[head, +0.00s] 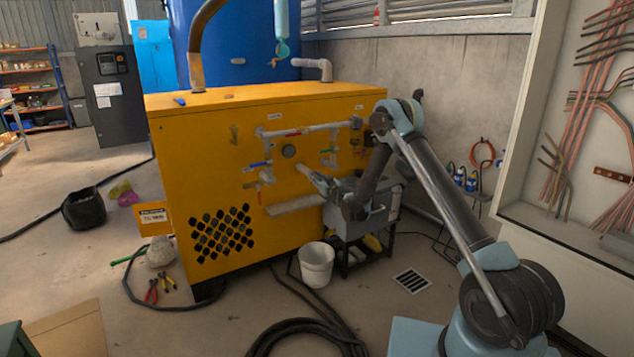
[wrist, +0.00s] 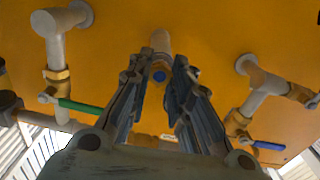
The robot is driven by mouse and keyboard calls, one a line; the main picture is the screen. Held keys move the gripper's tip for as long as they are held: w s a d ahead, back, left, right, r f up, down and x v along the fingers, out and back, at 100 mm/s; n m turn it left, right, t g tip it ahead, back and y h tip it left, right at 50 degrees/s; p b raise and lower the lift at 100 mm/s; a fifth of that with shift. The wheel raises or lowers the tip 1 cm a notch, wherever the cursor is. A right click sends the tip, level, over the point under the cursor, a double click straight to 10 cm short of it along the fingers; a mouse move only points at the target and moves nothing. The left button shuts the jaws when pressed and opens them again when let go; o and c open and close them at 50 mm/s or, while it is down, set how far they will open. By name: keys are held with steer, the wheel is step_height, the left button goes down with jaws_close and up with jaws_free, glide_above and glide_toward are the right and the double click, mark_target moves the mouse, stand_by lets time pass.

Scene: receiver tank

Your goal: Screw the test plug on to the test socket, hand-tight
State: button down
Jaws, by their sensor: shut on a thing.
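The test socket looks to be the short grey pipe stub (wrist: 160,42) standing out from the yellow cabinet face in the wrist view; it also shows in the head view (head: 302,168). My gripper (wrist: 157,74) is in front of it, its two fingers on either side of a small round brownish piece with a blue end (wrist: 160,77). This piece looks like the test plug, and my gripper is shut on it. It lies in line with the stub's end. I cannot tell whether its thread is engaged. In the head view my gripper (head: 318,181) is small and partly hidden by my wrist.
Grey pipework with a green-handled valve (wrist: 80,106) and a blue-handled valve (wrist: 268,145) flanks my gripper. A narrow ledge (head: 295,205) juts from the yellow cabinet (head: 225,130) below. A white bucket (head: 316,262) and black hose (head: 300,335) lie on the floor.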

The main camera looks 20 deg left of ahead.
steer(key=m, duration=0.7)
steer(key=shift+w, duration=0.1)
steer(key=c, duration=1.4)
jaws_free()
steer(key=shift+o, duration=0.2)
